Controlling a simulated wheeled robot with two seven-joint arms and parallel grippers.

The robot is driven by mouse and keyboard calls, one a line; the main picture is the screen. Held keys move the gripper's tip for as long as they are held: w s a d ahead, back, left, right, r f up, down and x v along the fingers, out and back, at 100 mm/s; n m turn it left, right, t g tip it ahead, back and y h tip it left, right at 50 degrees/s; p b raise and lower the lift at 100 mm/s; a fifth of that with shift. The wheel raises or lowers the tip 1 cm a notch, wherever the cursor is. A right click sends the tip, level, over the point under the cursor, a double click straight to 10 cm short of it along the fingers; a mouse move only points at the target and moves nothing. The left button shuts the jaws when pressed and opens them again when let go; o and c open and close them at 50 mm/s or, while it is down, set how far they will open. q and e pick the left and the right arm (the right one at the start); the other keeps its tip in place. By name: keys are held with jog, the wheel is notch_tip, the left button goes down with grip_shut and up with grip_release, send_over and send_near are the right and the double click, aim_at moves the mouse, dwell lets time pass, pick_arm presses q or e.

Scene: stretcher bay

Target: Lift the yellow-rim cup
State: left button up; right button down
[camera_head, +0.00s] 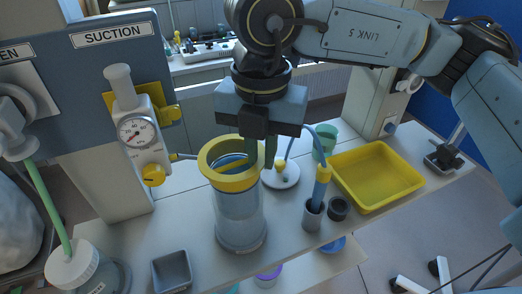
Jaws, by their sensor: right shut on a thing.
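The yellow-rim cup (238,212) is a tall clear cylinder with a wide yellow ring around its top. It stands upright on the light grey shelf, left of the middle in the head view. My right gripper (262,158) points down from above and is shut on the right side of the yellow rim. Its fingers hide part of the rim. From this angle I see no clear gap under the cup's base. My left gripper is not in view.
A suction gauge (137,132) with a yellow knob hangs left of the cup. A small grey bin (171,270) is front left.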

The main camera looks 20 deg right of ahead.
jog(key=shift+r+p, duration=0.85)
jog(key=shift+r, duration=1.05)
